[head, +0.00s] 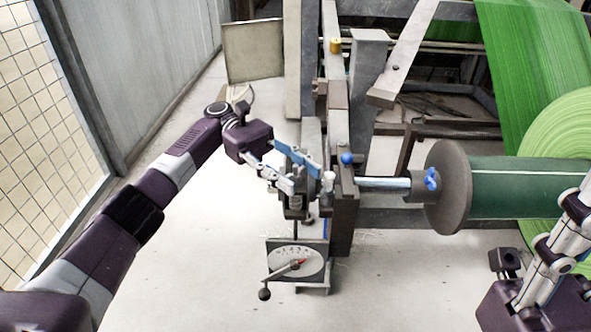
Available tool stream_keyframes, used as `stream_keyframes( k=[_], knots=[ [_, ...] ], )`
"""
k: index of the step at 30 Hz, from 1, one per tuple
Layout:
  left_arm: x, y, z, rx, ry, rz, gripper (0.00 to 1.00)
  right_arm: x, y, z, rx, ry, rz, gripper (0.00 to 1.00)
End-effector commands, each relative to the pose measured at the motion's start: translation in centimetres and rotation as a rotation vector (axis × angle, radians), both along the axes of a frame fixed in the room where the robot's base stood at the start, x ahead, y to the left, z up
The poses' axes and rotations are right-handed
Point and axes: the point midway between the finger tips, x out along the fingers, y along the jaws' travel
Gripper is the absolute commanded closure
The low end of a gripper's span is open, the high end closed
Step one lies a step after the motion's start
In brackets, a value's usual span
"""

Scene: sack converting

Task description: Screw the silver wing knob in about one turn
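My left gripper (306,180) reaches in from the left to the top of the dark clamp-like mechanism (311,135) above the dial. Its two fingers, with blue parts, stand apart, one higher and one lower. I cannot clearly make out the silver wing knob; the fingers and the mechanism may hide it. A small pale knob (328,181) shows just right of the fingertips, but its shape is too small to tell. My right gripper (562,235) is at the lower right, partly cut off by the picture edge, away from the mechanism; its opening is unclear.
A dial plate (284,263) with a red pointer and black-ball crank stands below the mechanism. A blue ball knob (347,158), a shaft with a blue wing knob (432,179) and a large green roll (512,188) are to the right. Pale floor lies clear at the left.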

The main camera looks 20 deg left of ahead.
Motion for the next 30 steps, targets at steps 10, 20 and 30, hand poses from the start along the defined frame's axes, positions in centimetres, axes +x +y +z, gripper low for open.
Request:
stream_keyframes(
  k=[10,20,30],
  knots=[
    [0.1,0.1,0.3,-0.006,-0.004,0.006,0.48,0.0,0.0,0.0,0.001,0.001,-0.001,0.60],
    [0.2,0.0,4.6,-0.008,-0.010,0.006,0.48,0.0,0.0,0.0,0.000,0.001,-0.001,0.60],
    [0.1,0.0,9.7,-0.006,-0.004,0.004,0.48,0.0,0.0,0.0,0.000,0.001,0.000,0.60]
  ],
)
